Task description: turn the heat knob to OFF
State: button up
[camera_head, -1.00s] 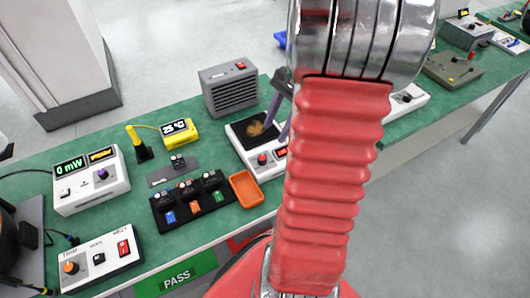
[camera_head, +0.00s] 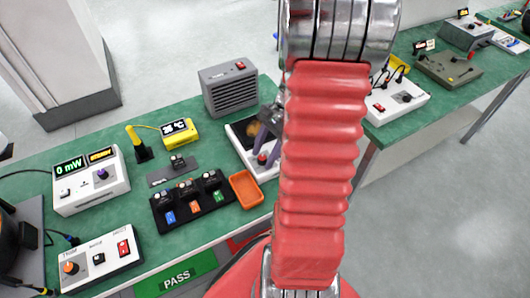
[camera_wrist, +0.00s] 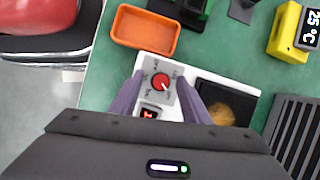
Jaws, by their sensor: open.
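The white hotplate unit (camera_head: 241,151) stands on the green bench with a dark square plate and a brownish patch on it; the wrist view also shows the unit (camera_wrist: 232,92). Its red round heat knob (camera_wrist: 161,83) sits on a grey dial panel with small labels around it, too small to read for certain. The knob shows in the head view (camera_head: 262,159) beside my fingers. My gripper (camera_wrist: 160,77) is open, its two purple fingers on either side of the knob in the wrist view. I cannot tell whether they touch it. My arm hides part of the unit in the head view.
A red rocker switch (camera_wrist: 149,114) is close to the knob. An orange tray (camera_head: 246,189) lies beside the unit. A grey vented box (camera_head: 229,88), a yellow temperature meter (camera_head: 179,132) and a black holder with several modules (camera_head: 190,204) stand nearby.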

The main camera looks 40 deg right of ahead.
jog(key=shift+c, duration=0.6)
jog(key=c, duration=0.9)
jog(key=shift+d, duration=0.15)
